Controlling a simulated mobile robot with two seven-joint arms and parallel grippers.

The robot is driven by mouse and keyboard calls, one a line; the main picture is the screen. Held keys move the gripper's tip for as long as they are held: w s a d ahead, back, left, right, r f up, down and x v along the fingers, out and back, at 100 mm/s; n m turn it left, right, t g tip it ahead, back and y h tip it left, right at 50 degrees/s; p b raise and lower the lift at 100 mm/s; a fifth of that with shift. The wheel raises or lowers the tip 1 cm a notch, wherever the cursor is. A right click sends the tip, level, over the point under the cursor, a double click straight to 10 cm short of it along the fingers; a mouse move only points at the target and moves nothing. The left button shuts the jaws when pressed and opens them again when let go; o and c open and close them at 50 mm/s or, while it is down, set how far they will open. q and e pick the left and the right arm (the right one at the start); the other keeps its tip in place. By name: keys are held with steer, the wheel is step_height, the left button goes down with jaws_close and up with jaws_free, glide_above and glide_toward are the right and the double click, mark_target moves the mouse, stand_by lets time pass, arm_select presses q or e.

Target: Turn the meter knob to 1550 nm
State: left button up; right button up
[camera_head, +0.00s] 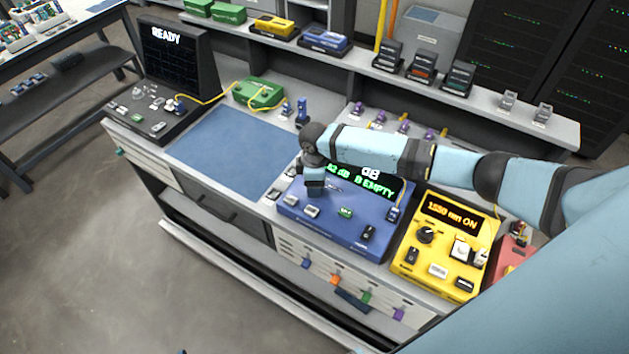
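The blue meter (330,225) stands on the bench in the middle, with a lit green display (375,187) partly covered by my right arm; "dB" and "EMPTY" can be read. Its front panel carries several small buttons and a dark control (368,233) near its lower right; I cannot tell whether that is the knob or where it points. My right gripper (316,190) points down over the left part of the meter, apart from the dark control. Its fingers are small and partly hidden, so their opening is unclear. My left gripper is not in view.
A yellow unit (410,262) with a black knob (427,235) and an orange display stands to the right, beside a red unit (508,258). A blue mat (230,150) lies clear to the left. A black "READY" machine (180,60) and a shelf (500,100) lie behind.

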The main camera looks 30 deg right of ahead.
steer(key=shift+r, duration=0.1)
step_height(320, 180, up, 14)
steer(key=shift+w+b, duration=0.15)
steer(key=shift+b, duration=0.3)
steer(key=shift+f, duration=0.25)
